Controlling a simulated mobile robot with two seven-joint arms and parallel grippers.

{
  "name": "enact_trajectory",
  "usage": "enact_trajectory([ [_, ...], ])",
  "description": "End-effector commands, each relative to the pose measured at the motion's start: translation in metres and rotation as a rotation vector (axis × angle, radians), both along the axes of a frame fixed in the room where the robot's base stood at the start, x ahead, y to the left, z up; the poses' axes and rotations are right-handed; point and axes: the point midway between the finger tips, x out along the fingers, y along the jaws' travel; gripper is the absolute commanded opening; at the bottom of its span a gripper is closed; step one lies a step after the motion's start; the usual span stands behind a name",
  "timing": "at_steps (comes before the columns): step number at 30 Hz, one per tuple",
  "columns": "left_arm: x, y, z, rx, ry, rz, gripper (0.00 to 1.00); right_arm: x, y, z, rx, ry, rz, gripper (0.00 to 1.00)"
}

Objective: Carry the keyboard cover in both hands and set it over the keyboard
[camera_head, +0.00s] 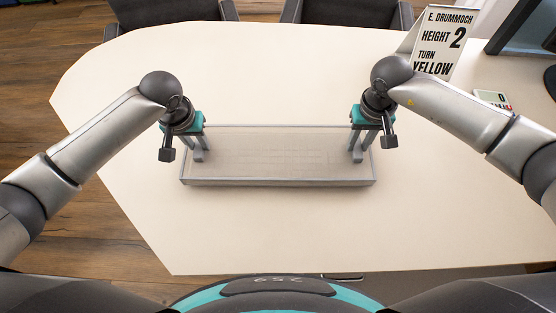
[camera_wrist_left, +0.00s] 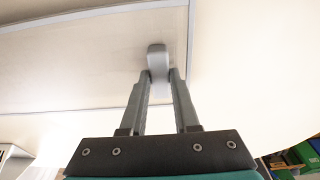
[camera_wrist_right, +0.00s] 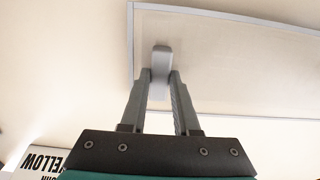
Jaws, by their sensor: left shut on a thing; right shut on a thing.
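The keyboard cover (camera_head: 278,182) is a long, clear box with grey edges, in the middle of the head view and level from left to right. My left gripper (camera_head: 197,154) is shut on the grey handle at its left end; the left wrist view shows that handle (camera_wrist_left: 157,58) between the fingers. My right gripper (camera_head: 357,154) is shut on the handle at its right end, which shows in the right wrist view (camera_wrist_right: 161,60). Faint key-like lines show through the cover's middle, so the keyboard seems to lie beneath. I cannot tell whether the cover touches the table.
The pale table (camera_head: 300,235) is clear in front of the cover and to its left. A sign (camera_head: 437,42) stands at the back right, with a small calculator-like device (camera_head: 493,99) and a dark screen (camera_head: 525,35) farther right. Two chairs (camera_head: 168,12) are behind the table.

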Motion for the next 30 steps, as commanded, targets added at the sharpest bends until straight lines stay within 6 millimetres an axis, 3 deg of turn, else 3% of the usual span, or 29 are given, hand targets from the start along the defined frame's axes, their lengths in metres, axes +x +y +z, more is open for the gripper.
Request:
enact_trajectory([
  [8, 0.000, 0.000, -0.013, 0.000, -0.001, 0.000, 0.00, 0.000, 0.000, -0.013, 0.000, -0.001, 0.000, 0.00],
  [9, 0.000, 0.000, -0.012, 0.000, 0.000, 0.000, 0.32, 0.000, 0.000, -0.012, 0.000, 0.000, 0.000, 0.32],
  [16, 0.000, 0.000, -0.011, 0.000, 0.000, 0.000, 0.58, 0.000, 0.000, -0.011, 0.000, 0.000, 0.000, 0.58],
  [25, 0.000, 0.000, -0.010, 0.000, 0.000, 0.000, 0.59, 0.000, 0.000, -0.011, 0.000, 0.000, 0.000, 0.59],
  [30, -0.002, 0.000, 0.006, -0.001, -0.003, 0.001, 0.59, 0.000, 0.000, -0.011, 0.000, 0.000, 0.000, 0.59],
])
